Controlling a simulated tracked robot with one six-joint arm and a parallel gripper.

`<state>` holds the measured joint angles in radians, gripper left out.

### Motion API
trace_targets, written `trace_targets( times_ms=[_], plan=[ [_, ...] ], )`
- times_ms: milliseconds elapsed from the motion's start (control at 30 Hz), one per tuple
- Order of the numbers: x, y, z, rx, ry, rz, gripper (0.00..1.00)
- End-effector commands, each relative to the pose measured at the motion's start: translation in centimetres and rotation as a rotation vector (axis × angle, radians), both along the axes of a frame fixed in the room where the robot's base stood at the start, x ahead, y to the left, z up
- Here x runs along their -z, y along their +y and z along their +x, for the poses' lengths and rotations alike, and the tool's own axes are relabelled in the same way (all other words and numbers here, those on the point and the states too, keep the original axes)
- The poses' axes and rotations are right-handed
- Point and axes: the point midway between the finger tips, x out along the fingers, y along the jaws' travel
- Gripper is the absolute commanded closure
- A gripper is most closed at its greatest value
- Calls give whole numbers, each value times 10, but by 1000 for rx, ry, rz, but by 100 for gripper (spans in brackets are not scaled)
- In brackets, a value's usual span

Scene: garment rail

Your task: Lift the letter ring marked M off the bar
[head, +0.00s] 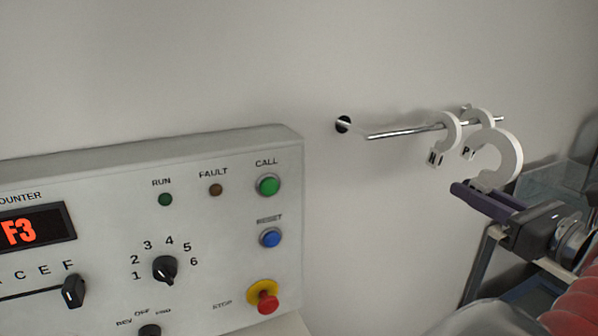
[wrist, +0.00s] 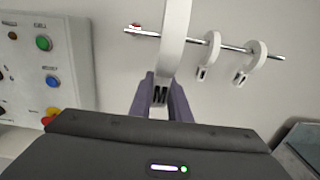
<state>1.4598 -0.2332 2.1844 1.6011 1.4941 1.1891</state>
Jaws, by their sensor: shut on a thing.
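The white letter ring marked M (head: 509,153) is held upright in my gripper (head: 480,196), in front of the bar and nearer the camera. In the head view its top lies just below the bar (head: 400,131), with a gap between them. In the wrist view the ring (wrist: 174,40) crosses in front of the bar (wrist: 236,47), and its top is cut off by the frame. The M label shows between the purple fingers of my gripper (wrist: 161,98), which are shut on the ring's lower end.
Two other white rings hang on the bar, one marked N (head: 452,128) and one marked P (head: 484,117). A control panel (head: 225,190) with knobs and buttons stands to the left. A glass-sided bin (head: 560,180) is at the right. The wall below the bar is clear.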

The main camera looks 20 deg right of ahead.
Motion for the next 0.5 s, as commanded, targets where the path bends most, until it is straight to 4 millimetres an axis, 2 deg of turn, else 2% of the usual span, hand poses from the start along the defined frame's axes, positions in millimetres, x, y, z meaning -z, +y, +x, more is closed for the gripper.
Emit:
trace_targets(
  times_ms=[500],
  plan=[
    [0,-2,-37,3,0,0,100]
  ],
)
